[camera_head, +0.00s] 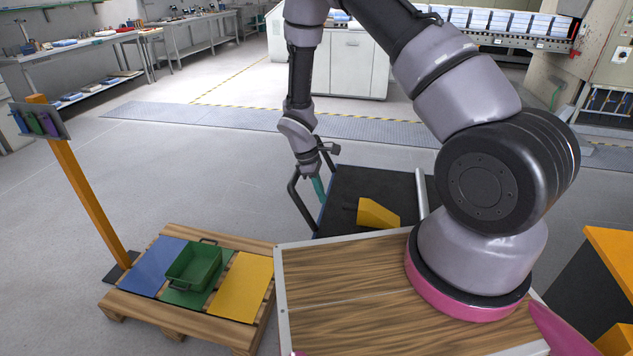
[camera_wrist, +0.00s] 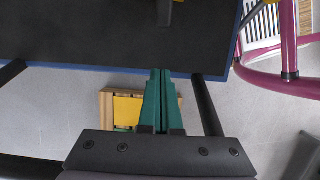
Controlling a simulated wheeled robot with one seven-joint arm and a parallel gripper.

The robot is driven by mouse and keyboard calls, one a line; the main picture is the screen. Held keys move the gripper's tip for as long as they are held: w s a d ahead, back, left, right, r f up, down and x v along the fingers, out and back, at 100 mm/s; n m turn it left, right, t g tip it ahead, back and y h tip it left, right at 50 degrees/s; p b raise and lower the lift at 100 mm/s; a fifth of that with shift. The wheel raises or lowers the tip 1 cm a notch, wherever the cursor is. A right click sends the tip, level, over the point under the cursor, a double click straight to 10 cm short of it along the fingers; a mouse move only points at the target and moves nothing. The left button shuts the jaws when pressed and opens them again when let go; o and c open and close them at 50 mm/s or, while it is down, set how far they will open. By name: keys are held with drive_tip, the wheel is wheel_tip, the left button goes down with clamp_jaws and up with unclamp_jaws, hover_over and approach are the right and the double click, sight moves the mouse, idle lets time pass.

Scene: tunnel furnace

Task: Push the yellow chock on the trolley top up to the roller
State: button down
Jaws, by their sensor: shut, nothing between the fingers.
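The yellow chock (camera_head: 376,214) sits on the dark trolley top (camera_head: 372,178). A short dark stub points left from it. The pale roller (camera_head: 421,192) lies across the top to the right of the chock, with a gap between them. My gripper (camera_head: 319,190) has green fingers, shut and empty, at the left edge of the trolley top beside its black handle (camera_head: 300,198). In the wrist view my gripper's fingertips (camera_wrist: 160,72) overlap the blue-edged rim of the trolley top (camera_wrist: 90,35). The dark stub (camera_wrist: 165,12) shows at the top edge; the roller is out of that view.
A wooden pallet (camera_head: 235,325) with blue, green and yellow panels and a green bin (camera_head: 194,266) stands at the left. An orange post (camera_head: 85,190) rises behind it. A wooden worktop (camera_head: 350,300) lies in front. The floor beyond the trolley is clear.

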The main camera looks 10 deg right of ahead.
sight(359, 205)
drive_tip(key=shift+x, duration=1.1)
drive_tip(key=shift+s+d, duration=0.25)
drive_tip(key=shift+d, duration=0.35)
drive_tip(key=shift+s+d, duration=0.25)
drive_tip(key=shift+d, duration=0.4)
drive_tip(key=shift+s+d, duration=0.3)
drive_tip(key=shift+d, duration=0.35)
drive_tip(key=shift+d, duration=0.1)
drive_tip(key=d, duration=0.2)
drive_tip(key=s+d, duration=0.1)
drive_tip(key=d, duration=0.1)
drive_tip(key=s+d, duration=0.1)
drive_tip(key=d, duration=0.1)
drive_tip(key=shift+s, duration=0.25)
